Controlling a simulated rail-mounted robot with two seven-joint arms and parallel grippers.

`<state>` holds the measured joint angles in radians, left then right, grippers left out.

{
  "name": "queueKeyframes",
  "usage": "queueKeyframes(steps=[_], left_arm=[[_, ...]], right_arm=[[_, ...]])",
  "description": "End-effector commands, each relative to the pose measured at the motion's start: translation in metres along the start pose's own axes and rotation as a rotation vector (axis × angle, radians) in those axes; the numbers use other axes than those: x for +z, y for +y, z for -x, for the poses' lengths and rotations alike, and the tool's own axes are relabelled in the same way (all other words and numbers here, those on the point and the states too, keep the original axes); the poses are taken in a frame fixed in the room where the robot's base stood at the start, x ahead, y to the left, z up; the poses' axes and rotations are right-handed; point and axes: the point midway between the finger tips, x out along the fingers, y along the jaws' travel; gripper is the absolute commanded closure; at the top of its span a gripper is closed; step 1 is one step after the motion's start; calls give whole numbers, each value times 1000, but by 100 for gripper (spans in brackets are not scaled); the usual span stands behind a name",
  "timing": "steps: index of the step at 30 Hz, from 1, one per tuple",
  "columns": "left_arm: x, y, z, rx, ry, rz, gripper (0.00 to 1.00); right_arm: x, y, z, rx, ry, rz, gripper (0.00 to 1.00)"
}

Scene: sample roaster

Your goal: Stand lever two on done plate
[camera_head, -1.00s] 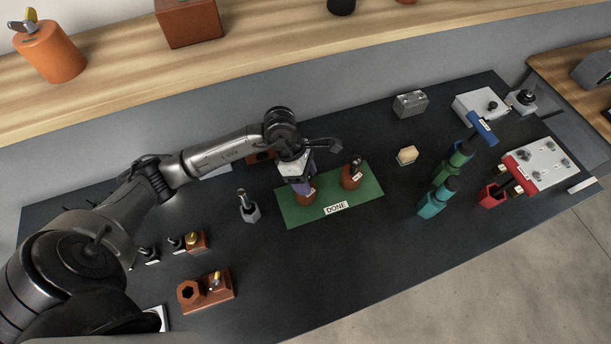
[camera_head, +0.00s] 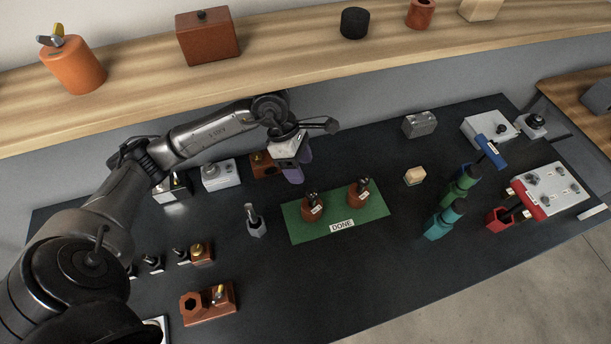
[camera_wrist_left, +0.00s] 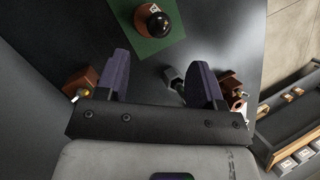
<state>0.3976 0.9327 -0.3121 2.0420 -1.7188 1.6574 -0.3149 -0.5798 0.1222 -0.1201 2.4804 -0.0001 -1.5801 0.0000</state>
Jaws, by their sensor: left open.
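The done plate (camera_head: 327,232) is a green mat with a white DONE label on the dark bench. Two brown levers with dark tops and small white labels stand on it, a left one (camera_head: 312,204) and a right one (camera_head: 358,190). I cannot read which is lever two. My left gripper (camera_head: 296,172) is open and empty, above and behind the plate's left part. The left wrist view shows its purple fingers (camera_wrist_left: 162,78) apart, with the green plate (camera_wrist_left: 165,43) and one lever (camera_wrist_left: 153,18) beyond them. My right gripper is not in view.
A grey hexagonal piece with a lever (camera_head: 256,222) stands left of the plate. A brown block with a hexagonal hole (camera_head: 208,302) is at the front left. A tan block (camera_head: 415,176) and teal and green pieces (camera_head: 447,212) stand to the right. The front middle bench is clear.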

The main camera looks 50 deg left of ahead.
Motion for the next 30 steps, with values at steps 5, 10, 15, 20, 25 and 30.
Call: queueKeyframes(steps=[5, 10, 15, 20, 25, 30], left_arm=[[0, 0, 14, 1, 0, 0, 38], [0, 0, 18, -1, 0, 0, 38], [0, 0, 18, -1, 0, 0, 38], [0, 0, 18, -1, 0, 0, 38], [0, 0, 18, -1, 0, 0, 38], [0, 0, 18, -1, 0, 0, 38]], right_arm=[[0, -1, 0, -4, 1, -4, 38], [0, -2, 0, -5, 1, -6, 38], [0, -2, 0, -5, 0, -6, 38], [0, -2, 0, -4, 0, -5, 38], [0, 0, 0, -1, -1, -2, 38], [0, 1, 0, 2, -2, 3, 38]])
